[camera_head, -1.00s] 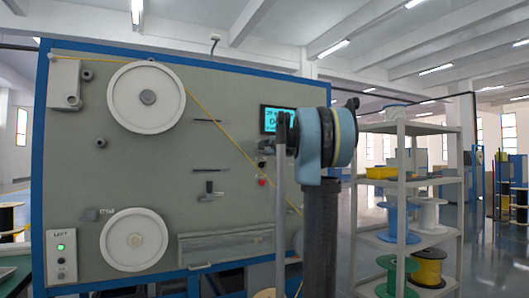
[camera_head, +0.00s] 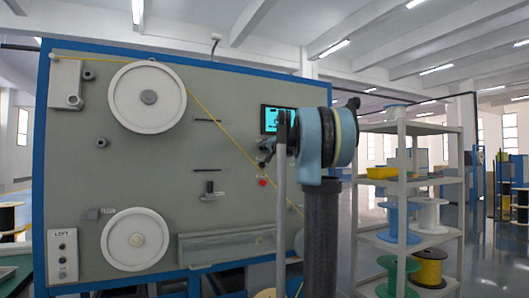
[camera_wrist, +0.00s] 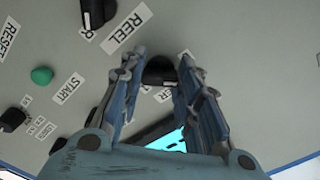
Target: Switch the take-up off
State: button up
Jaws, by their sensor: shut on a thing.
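In the wrist view my gripper (camera_wrist: 162,57) has its two fingers on either side of a black rotary knob (camera_wrist: 158,74) and is shut on it. The label beside this knob is mostly covered by the fingers, leaving only its last letters readable. A second black knob (camera_wrist: 96,12) sits above it near a REEL label (camera_wrist: 126,28). In the head view my gripper (camera_head: 264,152) is at the machine panel, just below the lit screen (camera_head: 273,118); the held knob cannot be made out there.
A green button (camera_wrist: 41,75) lies by the START label, and another black control (camera_wrist: 12,119) is lower left. The machine panel (camera_head: 220,100) carries two white reels (camera_head: 147,97) and a yellow cable. A small control box (camera_head: 62,256) is lower left. A shelf with spools (camera_head: 397,180) stands right.

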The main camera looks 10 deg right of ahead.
jog(key=shift+n, duration=0.7)
jog(key=shift+f, duration=0.1)
jog(key=o, duration=1.1)
jog(key=shift+w+d, duration=0.1)
jog(key=v, duration=1.2)
